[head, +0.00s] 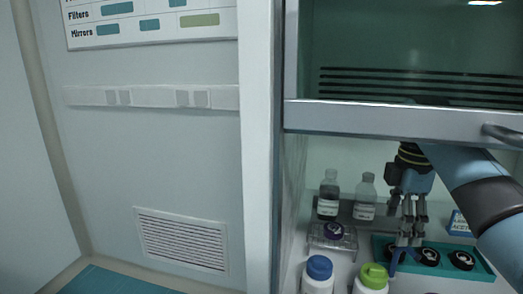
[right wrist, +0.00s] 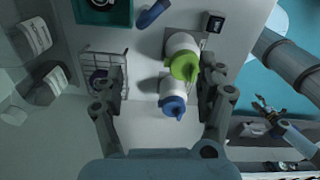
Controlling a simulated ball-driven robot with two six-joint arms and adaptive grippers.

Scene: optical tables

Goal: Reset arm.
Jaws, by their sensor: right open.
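My right arm comes in from the right in the head view, under the raised sash of the hood. Its gripper (head: 408,215) points down above the work surface, in front of the back bottles and near a teal tray (head: 485,272) with dark round pieces. In the right wrist view the two fingers of this gripper (right wrist: 163,88) stand wide apart, with nothing held between them. A gripper-like shape (right wrist: 265,112) at the right of the wrist view looks like my left gripper; it is too small to tell whether it is open. The head view does not show the left gripper.
A blue-capped bottle (head: 319,268) and a green-capped bottle (head: 372,277) stand at the front. A dark bottle (head: 328,198) and a clear bottle (head: 365,200) stand behind. A wire rack (head: 332,242) sits left of the gripper. The sash (head: 395,119) hangs above the arm.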

